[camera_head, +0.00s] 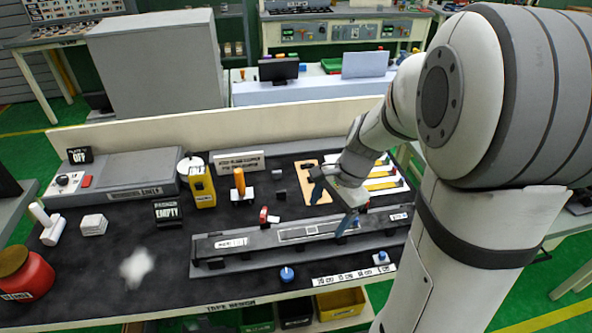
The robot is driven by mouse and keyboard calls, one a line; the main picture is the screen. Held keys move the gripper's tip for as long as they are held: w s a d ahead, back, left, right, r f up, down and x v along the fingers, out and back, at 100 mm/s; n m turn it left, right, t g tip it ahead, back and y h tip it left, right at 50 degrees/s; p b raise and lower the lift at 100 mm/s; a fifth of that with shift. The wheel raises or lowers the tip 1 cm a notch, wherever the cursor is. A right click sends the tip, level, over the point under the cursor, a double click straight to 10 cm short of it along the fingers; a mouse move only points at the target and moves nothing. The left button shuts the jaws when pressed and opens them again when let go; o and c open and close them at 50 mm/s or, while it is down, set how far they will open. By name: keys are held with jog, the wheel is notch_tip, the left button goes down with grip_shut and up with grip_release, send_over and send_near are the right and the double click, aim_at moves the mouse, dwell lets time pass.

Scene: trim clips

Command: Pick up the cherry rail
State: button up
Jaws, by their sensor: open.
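My gripper (332,207) hangs over the right half of the long grey fixture (225,262) on the bench. Its two bluish fingers are apart, with nothing seen between them. One fingertip is in front of the fixture's labelled top bar; I cannot tell whether it touches. A small red piece with a pale label (263,215) stands just behind the fixture, left of my gripper. No long cherry-coloured rail can be made out; my arm hides part of the bench's right side.
A tan board (306,187) and yellow-and-white strips (385,184) lie behind my gripper. A yellow bottle (203,188) and an orange-handled tool (240,184) stand further left. A blue knob (287,274) sits in front.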

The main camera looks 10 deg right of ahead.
aim_at(318, 229)
jog(key=w+f+m, duration=0.1)
jog(key=m, duration=0.1)
jog(key=w+d+f+m+y, duration=0.1)
jog(key=w+f+m, duration=0.1)
jog(key=shift+f, duration=0.45)
jog(key=shift+m, duration=0.3)
jog(key=p+x, duration=0.1)
jog(key=x, duration=0.6)
jog(key=shift+s+f, duration=0.1)
jog(key=shift+f, duration=0.15)
jog(key=shift+c, duration=0.4)
jog(key=c, duration=1.2)
